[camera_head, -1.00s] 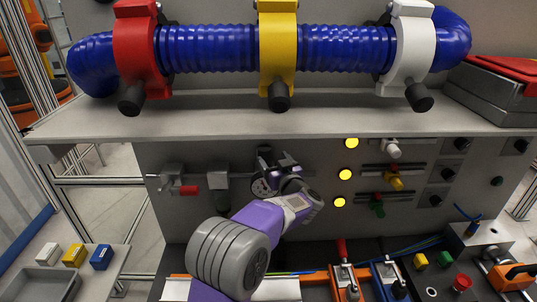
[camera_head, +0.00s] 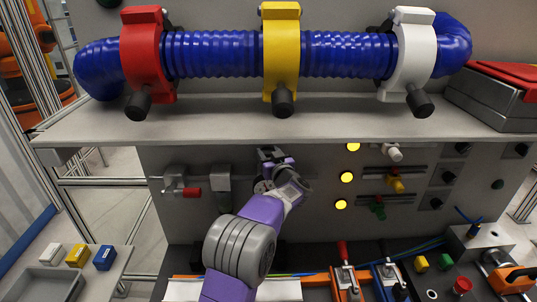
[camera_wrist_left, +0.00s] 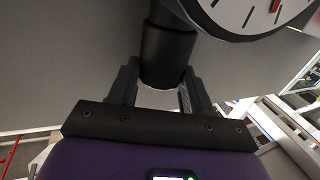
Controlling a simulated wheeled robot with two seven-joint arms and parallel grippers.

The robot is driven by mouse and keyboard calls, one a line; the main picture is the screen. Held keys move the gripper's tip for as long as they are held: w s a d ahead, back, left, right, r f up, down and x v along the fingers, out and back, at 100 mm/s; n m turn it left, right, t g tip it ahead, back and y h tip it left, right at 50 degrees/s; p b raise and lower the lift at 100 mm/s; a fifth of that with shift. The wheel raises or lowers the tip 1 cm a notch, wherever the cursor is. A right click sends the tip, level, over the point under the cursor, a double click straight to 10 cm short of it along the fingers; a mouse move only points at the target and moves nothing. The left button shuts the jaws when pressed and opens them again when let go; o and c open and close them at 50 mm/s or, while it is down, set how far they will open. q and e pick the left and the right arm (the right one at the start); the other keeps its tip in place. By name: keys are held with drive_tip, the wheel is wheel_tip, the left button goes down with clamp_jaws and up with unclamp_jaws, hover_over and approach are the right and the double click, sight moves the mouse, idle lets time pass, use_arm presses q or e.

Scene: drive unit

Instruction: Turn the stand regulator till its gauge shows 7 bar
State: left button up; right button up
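The stand regulator sits on the grey back panel below the shelf. In the left wrist view the gauge (camera_wrist_left: 240,12) is cut off by the top edge; black ticks and part of a red needle show, but no reading can be made out. The regulator's black knob (camera_wrist_left: 166,55) points down between the fingers of my left gripper (camera_wrist_left: 162,72). Both fingers lie against its sides, with a small gap to the palm. The left gripper (camera_head: 270,155) also shows in the head view.
A shelf (camera_head: 200,122) with a blue hose in red, yellow and white clamps overhangs the regulator. A red-handled valve (camera_head: 190,192) is to its left. Yellow lamps (camera_head: 347,177) and coloured valves (camera_head: 396,186) are to its right. Toggle clamps (camera_head: 343,275) stand below.

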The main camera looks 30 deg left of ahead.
use_arm(q)
drive_tip(key=c, duration=0.4)
drive_tip(key=shift+o, duration=0.2)
drive_tip(key=shift+s+a+f+m+t+h+b, duration=0.1)
drive_tip(key=shift+m+t+h+b, duration=0.55)
drive_tip(key=shift+b, duration=0.4)
drive_tip(key=m+t+h+b, duration=0.1)
drive_tip(key=m+h+b, duration=0.1)
drive_tip(key=b, duration=0.4)
drive_tip(key=m+t+h+b, duration=0.2)
drive_tip(key=m+h+b, duration=0.1)
drive_tip(key=h+b, duration=0.2)
drive_tip(key=a+m+t+h+b, duration=0.1)
drive_tip(key=m+t+h+b, duration=0.1)
drive_tip(key=b, duration=0.6)
drive_tip(key=shift+s+f+h, duration=0.1)
drive_tip(key=shift+s+h, duration=0.1)
drive_tip(key=shift+h, duration=0.45)
drive_tip(key=shift+a+r+m+h+b, duration=0.1)
drive_tip(key=shift+r+m+h+b, duration=0.1)
drive_tip(key=shift+m+h+b, duration=0.9)
drive_tip(key=shift+h, duration=0.5)
drive_tip(key=shift+r, duration=0.1)
drive_tip(key=o, duration=1)
drive_tip(key=shift+o, duration=0.2)
